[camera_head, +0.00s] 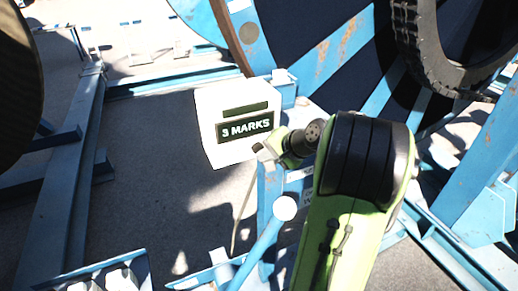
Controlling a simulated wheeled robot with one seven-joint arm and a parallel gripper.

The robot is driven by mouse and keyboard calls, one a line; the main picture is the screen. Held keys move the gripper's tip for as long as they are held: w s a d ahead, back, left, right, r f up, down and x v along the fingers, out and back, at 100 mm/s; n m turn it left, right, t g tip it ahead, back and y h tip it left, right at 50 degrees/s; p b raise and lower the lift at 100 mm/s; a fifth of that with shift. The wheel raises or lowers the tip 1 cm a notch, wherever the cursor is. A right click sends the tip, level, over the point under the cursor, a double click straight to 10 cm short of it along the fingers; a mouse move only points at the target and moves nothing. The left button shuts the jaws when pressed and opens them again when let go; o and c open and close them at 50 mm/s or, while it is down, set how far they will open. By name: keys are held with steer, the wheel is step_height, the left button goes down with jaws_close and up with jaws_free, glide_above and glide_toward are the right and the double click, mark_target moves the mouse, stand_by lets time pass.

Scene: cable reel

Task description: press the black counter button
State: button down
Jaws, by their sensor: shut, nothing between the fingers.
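A white counter box (208,120) stands in the middle of the head view. Its front has a dark display (245,128) reading "3 MARKS" in pale letters. A dark rectangular strip (245,109) lies above the display; I cannot tell whether it is the black counter button, and I see no other clear button. My green and black arm comes up from the lower right. My gripper (262,152) is small, shut and empty, and appears just in front of the box's lower right corner. I cannot tell whether it touches the box.
A large reel with blue spokes (345,40) and a black tyre (428,50) stand behind and right. Blue frame beams (75,180) run along the left. A blue lever with a white knob (285,207) stands close to my arm. Grey floor left of the box is clear.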

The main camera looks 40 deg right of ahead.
steer(key=shift+w+d, duration=0.15)
steer(key=shift+w, duration=0.4)
stand_by(0.8)
steer(key=shift+s, duration=0.1)
steer(key=shift+s+a, duration=0.3)
steer(key=shift+s, duration=0.6)
steer(key=s, duration=0.2)
steer(key=s+a+b, duration=0.1)
steer(key=s, duration=0.1)
steer(key=shift+s+a, duration=0.2)
steer(key=shift+s, duration=0.2)
stand_by(0.3)
